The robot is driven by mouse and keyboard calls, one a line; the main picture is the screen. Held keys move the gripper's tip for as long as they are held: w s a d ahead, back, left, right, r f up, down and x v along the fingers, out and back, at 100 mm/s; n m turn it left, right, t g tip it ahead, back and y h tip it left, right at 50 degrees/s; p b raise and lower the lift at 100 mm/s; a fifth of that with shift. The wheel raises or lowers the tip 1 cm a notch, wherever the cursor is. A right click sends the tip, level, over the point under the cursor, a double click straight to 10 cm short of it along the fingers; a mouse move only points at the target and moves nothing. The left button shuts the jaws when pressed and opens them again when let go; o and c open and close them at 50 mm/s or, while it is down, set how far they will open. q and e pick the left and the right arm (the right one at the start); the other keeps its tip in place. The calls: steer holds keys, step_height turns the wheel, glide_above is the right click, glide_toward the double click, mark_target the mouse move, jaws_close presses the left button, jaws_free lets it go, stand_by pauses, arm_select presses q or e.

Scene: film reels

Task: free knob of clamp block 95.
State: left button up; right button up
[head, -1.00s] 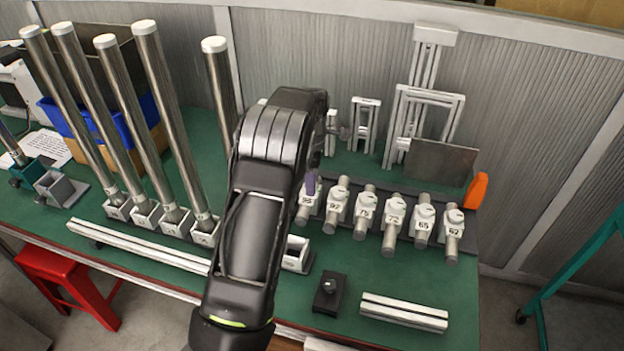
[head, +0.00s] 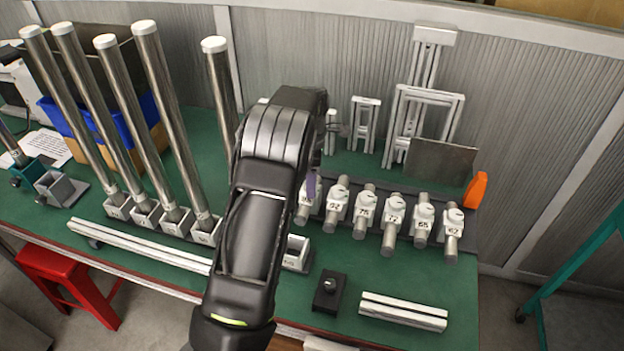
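Clamp block 95 (head: 304,212) appears to be the leftmost white block in the row on the dark rail; its label is hard to read. A purple piece (head: 311,185) stands at its top, where the other blocks carry round knobs; I cannot tell whether it is a fingertip or part of the block. The knob of this block is hidden. My arm, which I take to be the left, rises from the bottom just left of centre and bends over beside the block. Its fingers are mostly hidden behind its own links. My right gripper is not in view.
Several similar knobbed blocks (head: 364,205) continue rightward, close together. Tall metal tubes (head: 160,110) stand left of the arm. A black block with a knob (head: 329,291) and white bars (head: 403,311) lie in front. An orange object (head: 476,190) is at the rail's right end.

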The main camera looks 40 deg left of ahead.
arm_select(q)
step_height(320, 180, up, 8)
steer(key=shift+f+b, duration=0.1)
steer(key=shift+b, duration=0.4)
stand_by(0.6)
